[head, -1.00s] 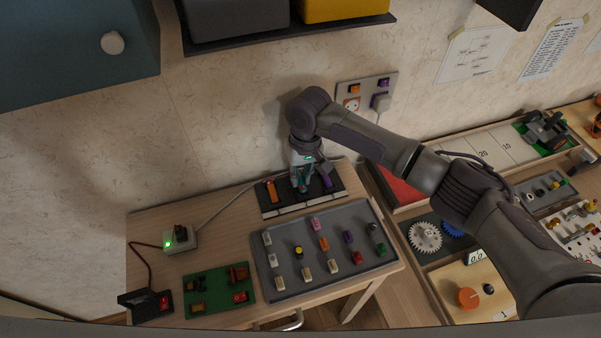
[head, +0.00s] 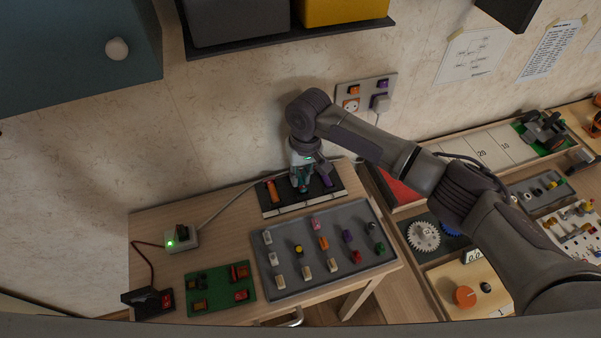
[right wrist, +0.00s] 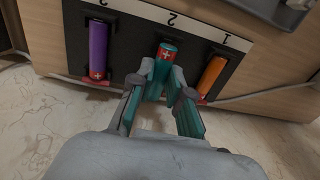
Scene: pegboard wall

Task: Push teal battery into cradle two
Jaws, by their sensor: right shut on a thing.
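The teal battery (right wrist: 166,50) is in the middle cradle, marked 2, of the black holder (right wrist: 135,47), with its red plus end showing in the right wrist view. My right gripper (right wrist: 163,74) is shut on it, one finger on each side. In the head view my right gripper (head: 302,187) points down over the middle of the holder (head: 277,209) and mostly hides the teal battery. How deep the battery sits in the cradle I cannot tell. My left gripper is not in view.
An orange battery (right wrist: 212,75) and a purple battery (right wrist: 98,48) fill the cradles on either side, close to my fingers. A grey tray (head: 290,290) of small blocks and a green board (head: 216,303) lie in front. The wall stands close behind.

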